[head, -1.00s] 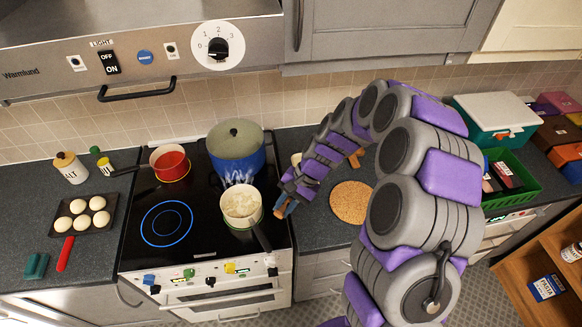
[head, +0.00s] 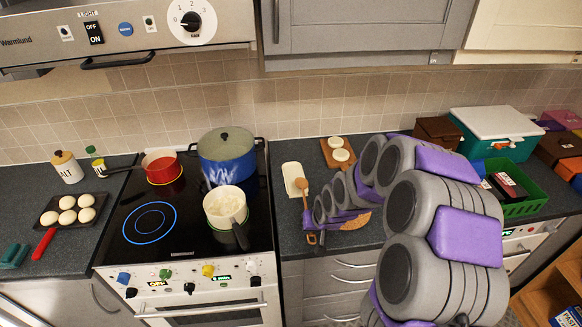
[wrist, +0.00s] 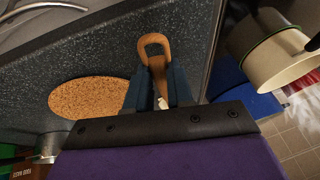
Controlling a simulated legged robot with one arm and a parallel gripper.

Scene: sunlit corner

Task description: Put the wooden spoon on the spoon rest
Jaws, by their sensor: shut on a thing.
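The wooden spoon (head: 302,184) is held in my gripper (head: 313,224) above the counter, right of the stove. Its rounded end is at the lower right edge of the cream rectangular spoon rest (head: 292,174); I cannot tell whether it touches. In the wrist view, the dark blue fingers (wrist: 160,88) are shut on a brown wooden piece of the spoon (wrist: 155,44) with a looped end. The spoon rest does not show clearly in the wrist view.
A cork mat (head: 358,223) lies right of my gripper, partly hidden by my arm. A white saucepan (head: 226,206) stands on the stove at left. A wooden board (head: 327,147) with white rounds lies behind. A green basket (head: 522,205) stands far right.

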